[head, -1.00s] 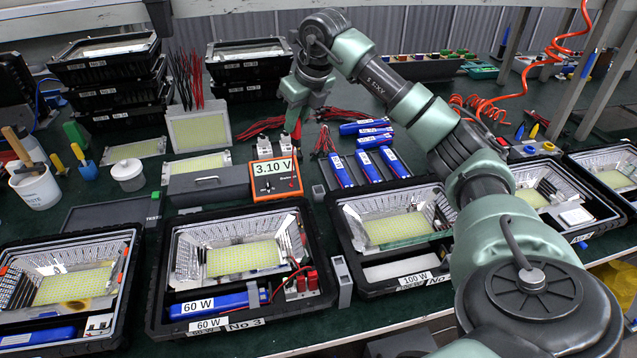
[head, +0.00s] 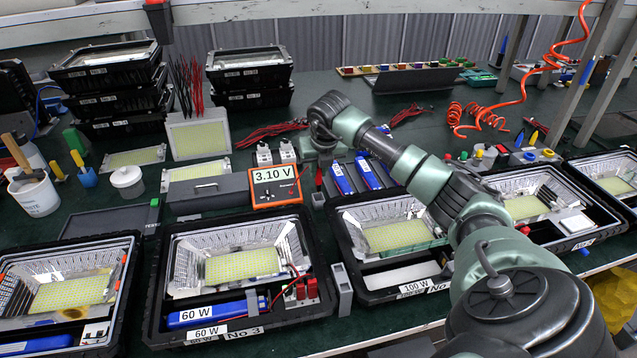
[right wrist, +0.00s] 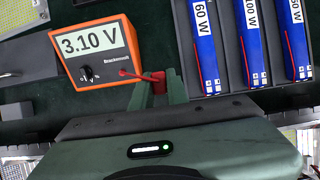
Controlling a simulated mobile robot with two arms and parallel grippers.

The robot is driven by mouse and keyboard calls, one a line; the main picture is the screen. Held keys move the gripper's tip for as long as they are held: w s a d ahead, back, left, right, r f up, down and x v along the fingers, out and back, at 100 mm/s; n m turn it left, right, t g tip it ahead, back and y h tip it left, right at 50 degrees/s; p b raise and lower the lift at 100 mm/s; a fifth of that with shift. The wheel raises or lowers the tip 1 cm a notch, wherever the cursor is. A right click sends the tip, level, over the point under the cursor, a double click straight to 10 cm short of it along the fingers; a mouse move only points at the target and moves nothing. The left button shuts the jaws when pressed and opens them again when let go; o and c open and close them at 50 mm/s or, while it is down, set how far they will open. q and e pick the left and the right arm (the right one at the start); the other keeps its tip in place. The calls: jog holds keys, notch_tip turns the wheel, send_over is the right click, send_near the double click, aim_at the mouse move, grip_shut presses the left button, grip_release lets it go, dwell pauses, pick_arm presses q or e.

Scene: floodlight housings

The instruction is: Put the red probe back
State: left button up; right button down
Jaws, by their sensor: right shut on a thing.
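The red probe (right wrist: 157,80) is held between the green fingers of my right gripper (right wrist: 160,92) in the right wrist view, with a red length reaching left towards the meter. In the head view my right gripper (head: 318,172) is just right of the orange meter, and the probe (head: 319,178) shows as a small red sliver. The orange meter (head: 275,186) reads 3.10 V; it also shows in the right wrist view (right wrist: 99,50). A small grey block (head: 318,199) stands by the meter's right side. The probe's tip is hidden. My left gripper is out of view.
Blue packs (head: 367,172) lie right of my gripper, close to it. Open black floodlight housings line the front, including No 3 (head: 318,255) with a blue 60 W pack (head: 215,310). A grey box (head: 205,193) stands left of the meter.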

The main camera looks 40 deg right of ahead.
aim_at(319, 179)
jog(key=shift+f, duration=2.4)
jog(key=shift+f, duration=0.1)
jog(key=c, duration=1.4)
grip_release()
jog(key=shift+r, duration=0.2)
jog(key=b+v, duration=0.1)
jog(key=v, duration=1.1)
jog(key=shift+f, duration=0.1)
